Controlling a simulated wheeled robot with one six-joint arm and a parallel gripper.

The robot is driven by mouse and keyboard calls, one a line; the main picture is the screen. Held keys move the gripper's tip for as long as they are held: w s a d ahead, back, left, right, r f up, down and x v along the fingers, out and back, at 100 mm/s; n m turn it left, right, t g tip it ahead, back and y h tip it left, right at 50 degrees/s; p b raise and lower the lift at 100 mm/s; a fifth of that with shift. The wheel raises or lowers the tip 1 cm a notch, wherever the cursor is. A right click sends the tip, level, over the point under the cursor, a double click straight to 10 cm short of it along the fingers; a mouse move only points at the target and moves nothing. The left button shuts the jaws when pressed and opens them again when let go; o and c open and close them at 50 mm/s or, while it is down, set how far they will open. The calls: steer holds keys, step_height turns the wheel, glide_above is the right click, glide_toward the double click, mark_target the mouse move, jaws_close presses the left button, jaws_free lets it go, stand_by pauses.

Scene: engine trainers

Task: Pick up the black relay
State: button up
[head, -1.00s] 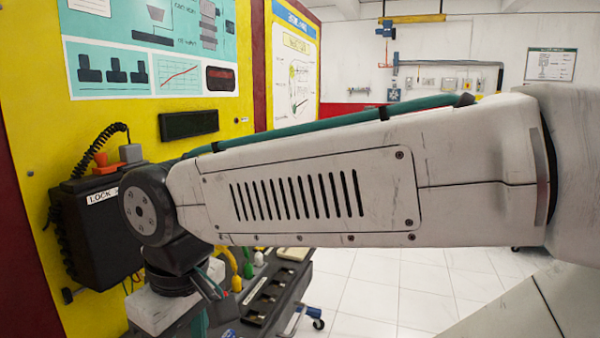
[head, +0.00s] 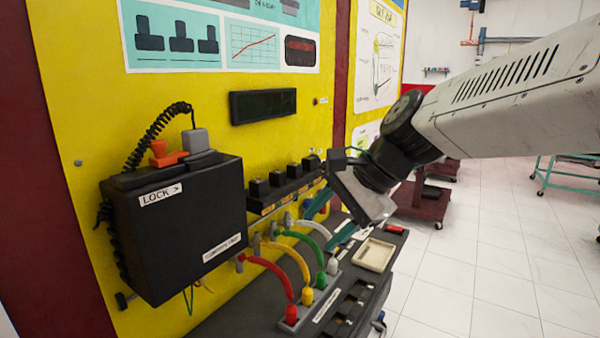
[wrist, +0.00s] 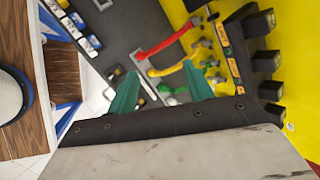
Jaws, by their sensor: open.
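Several black relays (head: 278,179) sit in a row on a dark rail on the yellow panel in the head view. In the wrist view black relays (wrist: 267,60) line the right side. The frames do not show which one is singled out. My gripper (head: 320,230) is open and empty, its teal fingers just right of and below the rail. In the wrist view my gripper (wrist: 160,70) points at the colored cables, left of the relays and apart from them.
Red, yellow, green and white cables (head: 285,262) arch from the panel to the dark bench. A cream tray (head: 375,254) lies on the bench. A black box labelled LOCK (head: 180,230) juts out at left.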

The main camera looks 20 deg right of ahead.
steer(key=w+d+r+m+t+y, duration=0.1)
steer(key=w+r+m+t, duration=0.1)
steer(key=w+m, duration=0.25)
steer(key=w+d+r+m+t, duration=0.1)
steer(key=w+d+r+m, duration=0.1)
steer(key=w+m, duration=0.3)
steer(key=m+t, duration=0.2)
steer(key=m, duration=0.2)
glide_toward(298, 165)
step_height(298, 165, down, 3)
steer(key=a, duration=0.2)
steer(key=w, duration=0.1)
steer(key=w+m, duration=0.1)
steer(key=w, duration=0.1)
steer(key=shift+w+a+f+y, duration=0.25)
steer(key=shift+f+y, duration=0.05)
steer(key=shift+f, duration=0.05)
steer(key=x, duration=0.5)
steer(key=shift+w+a+r, duration=0.2)
steer(key=shift+w, duration=0.3)
steer(key=c, duration=1.1)
